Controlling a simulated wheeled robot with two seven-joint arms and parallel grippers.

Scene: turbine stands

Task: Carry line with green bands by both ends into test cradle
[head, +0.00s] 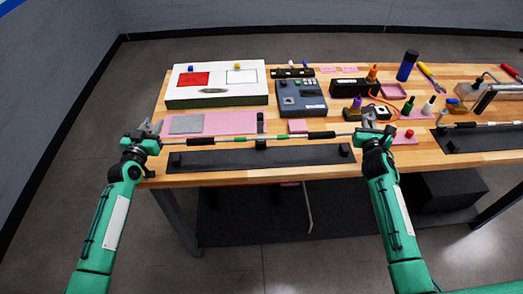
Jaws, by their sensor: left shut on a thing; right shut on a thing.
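The line with green bands (240,140) is a thin rod with dark sleeves and green bands, stretched level near the table's front edge. My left gripper (152,139) is shut on its left end. My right gripper (365,135) is shut on its right end. Below the line in the picture lies a long black cradle (258,158) with a small upright block near each end. I cannot tell whether it is the test cradle. The line appears above and behind it, apart from its end blocks.
A pink mat (225,122) with a grey pad and a black post (261,127) stand just behind the line. A white box (217,103) and a grey device (300,97) are further back. Another black stand (492,137) holding a line is at the right.

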